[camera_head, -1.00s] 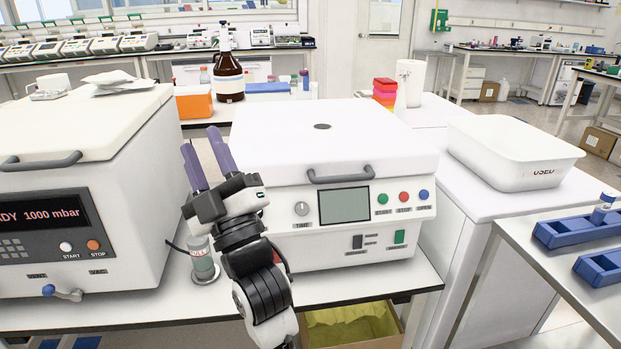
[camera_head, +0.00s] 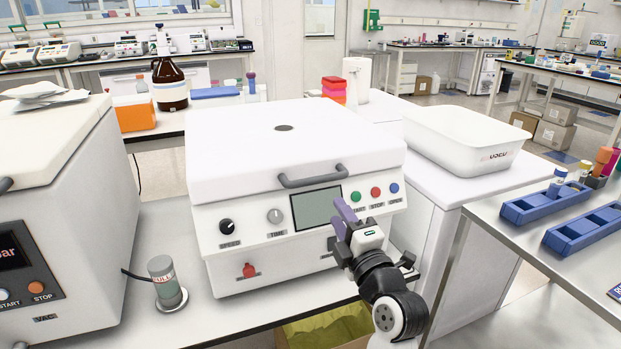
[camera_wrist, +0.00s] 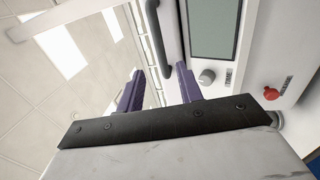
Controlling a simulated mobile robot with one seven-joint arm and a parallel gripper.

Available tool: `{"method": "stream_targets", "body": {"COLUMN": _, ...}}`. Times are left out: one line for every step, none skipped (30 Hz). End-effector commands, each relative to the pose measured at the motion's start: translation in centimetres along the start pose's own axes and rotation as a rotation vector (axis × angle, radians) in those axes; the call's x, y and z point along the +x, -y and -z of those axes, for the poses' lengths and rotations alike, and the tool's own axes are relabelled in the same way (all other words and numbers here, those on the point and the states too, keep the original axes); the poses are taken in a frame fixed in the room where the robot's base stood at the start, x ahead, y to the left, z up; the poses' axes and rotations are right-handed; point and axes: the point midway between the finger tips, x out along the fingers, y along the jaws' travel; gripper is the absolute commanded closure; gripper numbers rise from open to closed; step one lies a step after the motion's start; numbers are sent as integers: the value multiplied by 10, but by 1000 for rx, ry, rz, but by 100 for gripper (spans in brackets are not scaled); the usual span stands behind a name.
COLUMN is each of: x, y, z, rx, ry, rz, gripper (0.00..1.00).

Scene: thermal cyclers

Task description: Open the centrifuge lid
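The white centrifuge (camera_head: 250,255) stands on the bench in the middle of the head view. Its white lid (camera_head: 240,150) is down, with a grey bar handle (camera_head: 312,177) at the front edge. The front panel has a screen (camera_head: 316,208), dials and green, red and blue buttons; the blue OPEN button (camera_head: 394,188) is at the far right. My gripper (camera_head: 342,216) is in front of the panel's right half, below the handle, hiding part of the lower panel. In the wrist view its purple fingers (camera_wrist: 160,85) are apart and empty, with the handle (camera_wrist: 158,40) beyond them.
A white vacuum oven-like box (camera_head: 60,200) stands close on the left, with a small grey cylinder (camera_head: 162,278) between. A white tub (camera_head: 465,140) is at the right rear. A steel table with blue racks (camera_head: 545,205) is at the right. An open carton (camera_head: 330,330) sits below the bench.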

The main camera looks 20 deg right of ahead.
Motion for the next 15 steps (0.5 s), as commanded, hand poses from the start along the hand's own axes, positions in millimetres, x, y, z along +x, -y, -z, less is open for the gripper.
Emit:
{"method": "stream_targets", "body": {"x": 10, "y": -4, "z": 1, "rx": 1, "ry": -3, "rz": 0, "gripper": 64}}
{"method": "stream_targets", "body": {"x": 16, "y": -4, "z": 1, "rx": 0, "ry": -2, "rz": 1, "gripper": 64}}
{"method": "stream_targets", "body": {"x": 24, "y": -4, "z": 1, "rx": 1, "ry": -2, "rz": 1, "gripper": 64}}
{"method": "stream_targets", "body": {"x": 31, "y": -5, "z": 1, "rx": 2, "ry": -3, "rz": 1, "gripper": 64}}
{"method": "stream_targets", "body": {"x": 38, "y": -5, "z": 1, "rx": 1, "ry": -3, "rz": 1, "gripper": 64}}
{"method": "stream_targets", "body": {"x": 47, "y": -5, "z": 1, "rx": 1, "ry": -2, "rz": 1, "gripper": 64}}
{"method": "stream_targets", "body": {"x": 53, "y": -5, "z": 1, "rx": 2, "ry": -3, "rz": 1, "gripper": 64}}
{"method": "stream_targets", "body": {"x": 60, "y": -5, "z": 1, "rx": 2, "ry": -2, "rz": 0, "gripper": 64}}
{"method": "stream_targets", "body": {"x": 68, "y": -5, "z": 1, "rx": 1, "ry": -2, "rz": 0, "gripper": 64}}
{"method": "stream_targets", "body": {"x": 75, "y": -5, "z": 1, "rx": 1, "ry": -1, "rz": 1, "gripper": 64}}
{"method": "stream_targets", "body": {"x": 80, "y": -5, "z": 1, "rx": 2, "ry": -2, "rz": 1, "gripper": 64}}
{"method": "stream_targets", "body": {"x": 88, "y": -5, "z": 1, "rx": 2, "ry": -1, "rz": 0, "gripper": 64}}
{"method": "stream_targets", "body": {"x": 93, "y": -5, "z": 1, "rx": 2, "ry": -1, "rz": 0, "gripper": 64}}
{"method": "stream_targets", "body": {"x": 98, "y": -4, "z": 1, "rx": 2, "ry": -1, "rz": 0, "gripper": 64}}
{"method": "stream_targets", "body": {"x": 103, "y": -4, "z": 1, "rx": 2, "ry": 0, "rz": -1, "gripper": 64}}
